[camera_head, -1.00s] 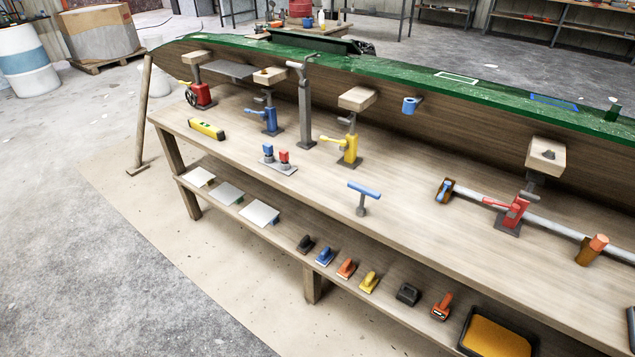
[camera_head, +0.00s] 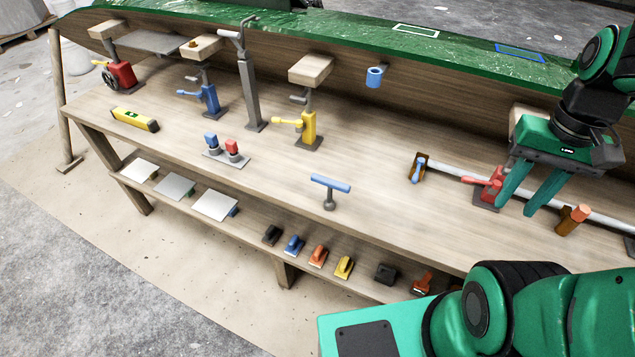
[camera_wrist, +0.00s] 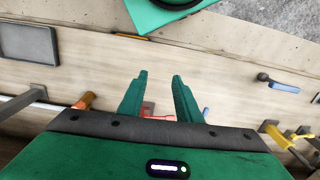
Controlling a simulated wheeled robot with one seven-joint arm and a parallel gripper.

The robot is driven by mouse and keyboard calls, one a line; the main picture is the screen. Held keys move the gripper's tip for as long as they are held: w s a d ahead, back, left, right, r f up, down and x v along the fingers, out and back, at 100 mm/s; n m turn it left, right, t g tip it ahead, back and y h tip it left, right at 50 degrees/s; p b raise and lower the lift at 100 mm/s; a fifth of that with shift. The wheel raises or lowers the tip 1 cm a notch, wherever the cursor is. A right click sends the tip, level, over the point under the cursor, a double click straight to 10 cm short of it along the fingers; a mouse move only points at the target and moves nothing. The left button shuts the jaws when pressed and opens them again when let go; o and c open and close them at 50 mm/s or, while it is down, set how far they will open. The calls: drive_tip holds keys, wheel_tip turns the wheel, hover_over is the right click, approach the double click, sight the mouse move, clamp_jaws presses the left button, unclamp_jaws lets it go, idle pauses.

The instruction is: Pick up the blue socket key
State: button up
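The blue socket key (camera_head: 330,184) is T-shaped, with a blue bar on a grey stem and a round socket foot. It stands upright on the bench top near the front edge. It also shows at the right in the wrist view (camera_wrist: 284,87). My gripper (camera_head: 515,207) is above the right part of the bench, well to the right of the key. In the wrist view its two green fingers (camera_wrist: 160,76) are apart with nothing held between them.
A red clamp (camera_head: 487,187) on a long pipe lies below my gripper. A yellow jack (camera_head: 307,128) stands behind the key, and a blue and a red socket sit on a plate (camera_head: 226,158) to its left. The bench around the key is clear.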

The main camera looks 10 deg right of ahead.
drive_tip(key=shift+s+d, duration=0.1)
drive_tip(key=shift+d, duration=0.1)
drive_tip(key=shift+o, duration=0.6)
drive_tip(key=shift+s+a+r, duration=0.1)
drive_tip(key=shift+s+r, duration=0.15)
drive_tip(key=shift+r, duration=0.05)
drive_tip(key=n, duration=1.8)
hover_over(330, 183)
wheel_tip(330, 183, down, 7)
drive_tip(key=shift+f, duration=0.1)
wheel_tip(330, 183, down, 4)
drive_tip(key=shift+f, duration=0.25)
drive_tip(key=shift+w+f, duration=0.15)
drive_tip(key=shift+f, duration=1.4)
drive_tip(key=shift+w+f, duration=0.15)
drive_tip(key=shift+f, duration=1.35)
